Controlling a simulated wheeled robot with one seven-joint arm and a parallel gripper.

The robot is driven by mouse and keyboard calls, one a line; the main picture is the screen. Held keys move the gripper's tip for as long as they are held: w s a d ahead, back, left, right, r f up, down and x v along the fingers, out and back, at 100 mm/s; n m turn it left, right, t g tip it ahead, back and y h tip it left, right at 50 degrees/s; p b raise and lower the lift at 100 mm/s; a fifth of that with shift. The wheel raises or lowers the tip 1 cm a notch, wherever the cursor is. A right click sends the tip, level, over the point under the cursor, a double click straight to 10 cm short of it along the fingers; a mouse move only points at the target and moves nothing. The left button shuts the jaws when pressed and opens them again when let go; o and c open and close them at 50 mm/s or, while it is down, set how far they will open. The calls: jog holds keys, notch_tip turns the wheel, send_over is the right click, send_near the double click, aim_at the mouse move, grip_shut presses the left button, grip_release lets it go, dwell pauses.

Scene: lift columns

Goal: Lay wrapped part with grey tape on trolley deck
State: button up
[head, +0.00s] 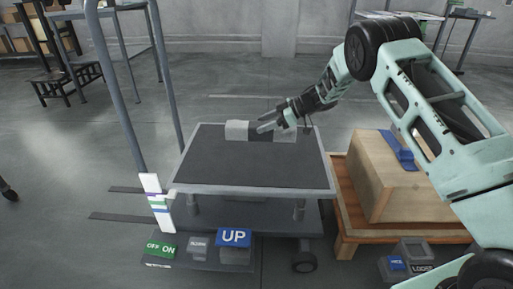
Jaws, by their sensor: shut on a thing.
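The wrapped part (237,130) is a pale block with a dark grey band around its middle. It lies lengthwise across the picture at the far edge of the trolley deck (240,170). My gripper (263,127) reaches in from the right and is shut on the part near its middle, hiding some of the band and right half. I cannot tell whether the part touches the deck or hangs just above it. The deck is a dark flat top with a light grey rim, and the rest of it is bare.
A wooden crate (390,175) with a blue strap sits on a pallet right of the trolley. A blue UP pedal (234,238) and a green OFF/ON pedal (161,248) are at the trolley's front. A tall grey frame (115,90) rises at its left.

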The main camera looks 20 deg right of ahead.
notch_tip(320, 180, down, 8)
jog(key=b, duration=0.3)
jog(key=shift+r+b, duration=0.1)
jog(key=shift+b, duration=0.3)
jog(key=o, duration=1.4)
